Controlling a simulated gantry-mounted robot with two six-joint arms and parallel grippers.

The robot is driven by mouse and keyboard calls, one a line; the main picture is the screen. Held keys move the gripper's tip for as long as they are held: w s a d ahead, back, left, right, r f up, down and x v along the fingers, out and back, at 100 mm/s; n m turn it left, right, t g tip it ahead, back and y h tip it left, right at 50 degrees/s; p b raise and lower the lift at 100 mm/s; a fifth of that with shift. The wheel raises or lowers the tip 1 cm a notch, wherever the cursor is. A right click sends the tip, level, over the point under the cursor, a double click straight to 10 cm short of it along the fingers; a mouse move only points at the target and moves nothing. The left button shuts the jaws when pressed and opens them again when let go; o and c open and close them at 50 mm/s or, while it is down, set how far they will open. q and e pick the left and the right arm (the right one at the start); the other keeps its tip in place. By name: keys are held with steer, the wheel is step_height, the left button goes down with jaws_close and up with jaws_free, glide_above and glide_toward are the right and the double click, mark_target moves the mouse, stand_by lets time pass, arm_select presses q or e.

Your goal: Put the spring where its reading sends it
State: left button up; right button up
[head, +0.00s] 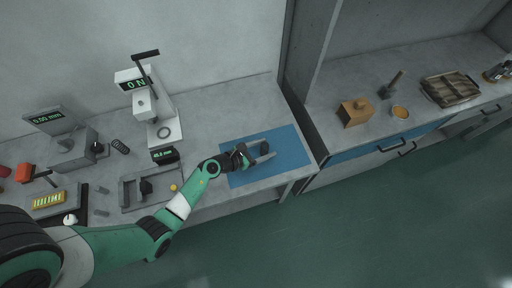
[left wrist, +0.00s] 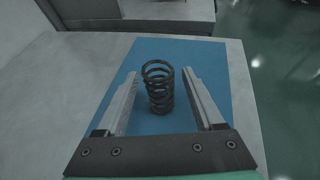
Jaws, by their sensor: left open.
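A dark coil spring (left wrist: 158,90) stands upright on the blue mat (left wrist: 205,65) in the left wrist view. My left gripper (left wrist: 158,82) is open, with one finger on each side of the spring and a gap to both. In the head view my left gripper (head: 264,151) is low over the blue mat (head: 290,147), and I cannot make out the spring between its fingers there. A press-like tester (head: 158,108) has a display (head: 134,84) reading 0 N. A second, small display (head: 165,156) seems to read about 45 mm. My right gripper does not show.
A gauge with a 0.00 mm display (head: 47,118) stands at far left. A gap separates the benches.

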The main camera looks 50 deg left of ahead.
arm_select(q)
steer(key=p+v, duration=0.3)
steer(key=v, duration=0.8)
steer(key=shift+s+r, duration=0.1)
steer(key=shift+s, duration=0.35)
